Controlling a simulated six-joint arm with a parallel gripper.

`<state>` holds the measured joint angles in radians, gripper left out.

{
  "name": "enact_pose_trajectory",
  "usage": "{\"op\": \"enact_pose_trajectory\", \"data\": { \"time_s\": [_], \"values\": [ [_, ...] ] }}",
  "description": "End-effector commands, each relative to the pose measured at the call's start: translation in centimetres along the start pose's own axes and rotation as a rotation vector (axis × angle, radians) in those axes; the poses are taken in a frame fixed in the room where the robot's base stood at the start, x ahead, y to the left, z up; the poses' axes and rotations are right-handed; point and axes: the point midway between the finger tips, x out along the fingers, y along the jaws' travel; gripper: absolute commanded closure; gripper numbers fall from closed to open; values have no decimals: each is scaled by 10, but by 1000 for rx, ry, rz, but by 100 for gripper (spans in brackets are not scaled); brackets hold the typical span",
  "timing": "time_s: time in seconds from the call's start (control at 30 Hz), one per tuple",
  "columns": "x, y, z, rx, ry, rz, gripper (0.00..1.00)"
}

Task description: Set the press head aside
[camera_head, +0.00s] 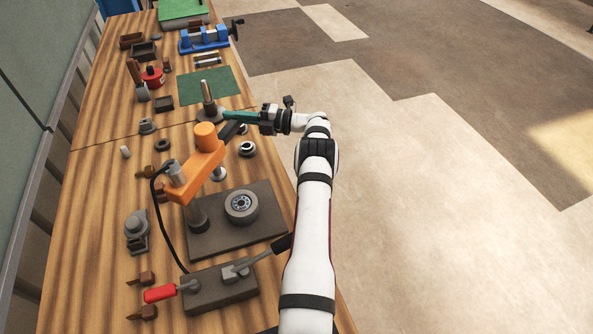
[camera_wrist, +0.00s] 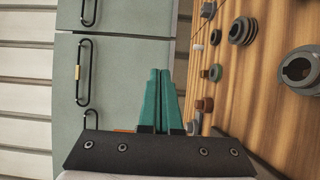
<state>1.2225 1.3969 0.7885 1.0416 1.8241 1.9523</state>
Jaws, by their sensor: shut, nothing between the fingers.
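My gripper (camera_head: 226,117) has teal fingers pressed together with nothing between them. It reaches in from the right above the bench, its tips close to a grey round piece with an upright stem (camera_head: 208,103). I cannot tell whether they touch. In the wrist view the shut fingers (camera_wrist: 157,100) point forward, empty. I cannot tell for sure which part is the press head; the stemmed piece may be it. It stands upright at the near edge of a green mat (camera_head: 222,82). An orange press arm (camera_head: 199,170) rises over a dark base plate (camera_head: 231,233), which carries a grey disc (camera_head: 241,206).
The wooden bench (camera_head: 97,200) holds small grey and brown parts along its left side. A grey ring (camera_head: 247,149) lies near the right edge. A red-handled clamp (camera_head: 160,293) is in front, a blue vise (camera_head: 205,38) behind. Most of the green mat is clear.

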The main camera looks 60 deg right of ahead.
Motion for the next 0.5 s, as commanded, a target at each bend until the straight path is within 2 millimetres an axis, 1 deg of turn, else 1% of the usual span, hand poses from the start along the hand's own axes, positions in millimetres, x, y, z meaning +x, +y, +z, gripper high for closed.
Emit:
{"op": "enact_pose_trajectory", "data": {
  "time_s": [0.03,0.1,0.2,0.5],
  "values": [
    [7,0,0,-1,2,0,100],
    [14,0,1,0,1,0,100],
    [19,0,2,0,0,0,100],
    [20,0,2,0,0,0,100]
  ]
}}
